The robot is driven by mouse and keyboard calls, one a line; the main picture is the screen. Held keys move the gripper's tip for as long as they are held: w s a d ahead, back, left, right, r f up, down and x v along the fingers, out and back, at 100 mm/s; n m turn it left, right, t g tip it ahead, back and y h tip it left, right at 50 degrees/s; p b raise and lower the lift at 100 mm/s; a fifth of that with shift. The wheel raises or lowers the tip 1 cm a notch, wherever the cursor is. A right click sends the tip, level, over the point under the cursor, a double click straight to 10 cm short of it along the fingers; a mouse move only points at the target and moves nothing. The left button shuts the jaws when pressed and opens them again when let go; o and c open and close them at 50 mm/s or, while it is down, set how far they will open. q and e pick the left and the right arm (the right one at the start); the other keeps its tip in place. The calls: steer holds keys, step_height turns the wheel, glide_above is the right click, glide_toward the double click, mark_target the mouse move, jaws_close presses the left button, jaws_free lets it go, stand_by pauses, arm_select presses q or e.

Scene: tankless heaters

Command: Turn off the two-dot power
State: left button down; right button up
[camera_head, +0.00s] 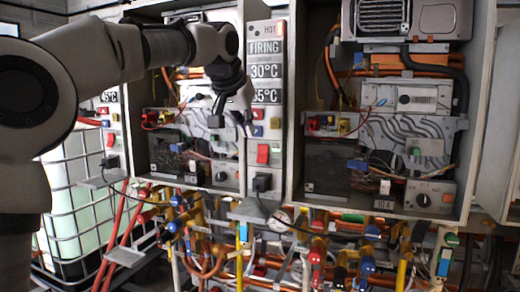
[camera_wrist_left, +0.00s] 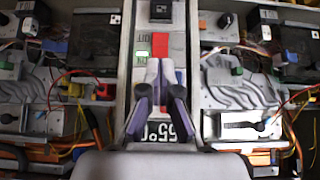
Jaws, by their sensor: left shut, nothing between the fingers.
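A narrow light control strip (camera_head: 280,20) carries the FIRING, 30°C and 55°C plates and stands between two open heater cabinets. Below the plates are a yellow button (camera_head: 275,123), a blue button (camera_head: 258,130) and a red rocker switch (camera_head: 263,154). My left gripper (camera_head: 243,97) is shut and empty in front of the strip. In the left wrist view its fingertips (camera_wrist_left: 159,72) lie short of the red switch.
Another strip with a red switch (camera_head: 110,140) stands at the left. A black plug (camera_head: 262,183) with a hanging cable sits below the central switch. Open cabinets (camera_head: 473,120) with wiring flank the strip. Pipes and valves (camera_head: 350,265) crowd the space below.

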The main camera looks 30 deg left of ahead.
mark_target(263, 159)
arm_select(q)
steer(key=p+x, duration=0.2)
steer(key=x, duration=0.1)
steer(key=p+x, duration=0.3)
steer(key=x, duration=0.1)
steer(key=w+r+p+x, duration=0.1)
steer(key=p+x, duration=0.2)
steer(key=x, duration=0.1)
steer(key=shift+w+a+f, duration=0.1)
steer(key=shift+w+f, duration=0.05)
steer(key=shift+w, duration=0.1)
steer(key=shift+s, duration=0.25)
steer(key=shift+w+f, duration=0.1)
steer(key=shift+w, duration=0.2)
steer(key=shift+s, duration=0.3)
steer(key=shift+w+r+p, duration=0.15)
steer(key=shift+r+p, duration=0.15)
steer(key=shift+p, duration=0.1)
steer(key=shift+r+p, duration=0.55)
steer(key=shift+r, duration=0.05)
